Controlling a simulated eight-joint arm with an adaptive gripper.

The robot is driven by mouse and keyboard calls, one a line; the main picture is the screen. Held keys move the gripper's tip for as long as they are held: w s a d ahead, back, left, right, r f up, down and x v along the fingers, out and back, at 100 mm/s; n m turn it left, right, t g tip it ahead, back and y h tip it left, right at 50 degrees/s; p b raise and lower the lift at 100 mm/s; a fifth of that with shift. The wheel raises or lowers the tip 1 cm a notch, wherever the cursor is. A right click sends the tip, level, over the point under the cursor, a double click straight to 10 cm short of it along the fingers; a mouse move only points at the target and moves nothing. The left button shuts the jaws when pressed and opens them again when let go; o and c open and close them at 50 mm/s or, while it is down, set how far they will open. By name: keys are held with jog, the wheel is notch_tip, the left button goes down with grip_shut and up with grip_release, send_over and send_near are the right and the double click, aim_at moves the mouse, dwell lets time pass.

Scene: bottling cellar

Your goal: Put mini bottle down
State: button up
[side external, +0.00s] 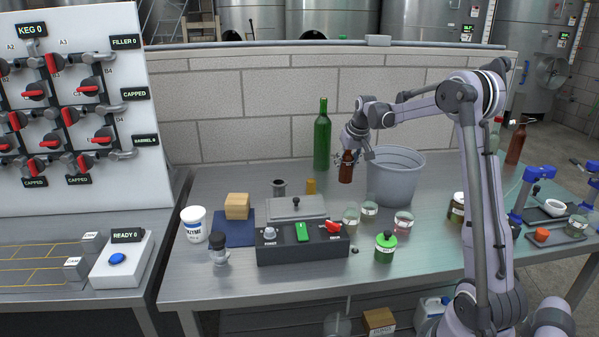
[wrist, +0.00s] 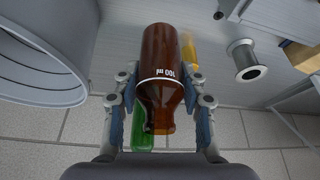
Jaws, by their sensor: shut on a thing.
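The mini bottle (side external: 347,168) is small, brown and upright in the side view, held above the metal table (side external: 240,180). In the wrist view the mini bottle (wrist: 163,70) carries a white "100 ml" mark and lies between the fingers. My gripper (side external: 350,158) is shut on it; in the wrist view both fingers of my gripper (wrist: 162,95) press its sides. The bottle hangs just left of the grey bucket (side external: 392,184) and in front of the tall green bottle (side external: 322,140).
A metal spool-shaped piece (side external: 279,187) and an amber cylinder (side external: 311,186) stand to the left. Bare table shows between the green bottle and bucket.

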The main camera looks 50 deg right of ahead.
jog(key=w+d, duration=0.2)
jog(key=d, duration=0.2)
jog(key=shift+d+f, duration=0.2)
jog(key=shift+f, duration=4.85)
jog(key=o, duration=1.3)
jog(key=shift+f, duration=0.15)
jog(key=shift+c, duration=0.2)
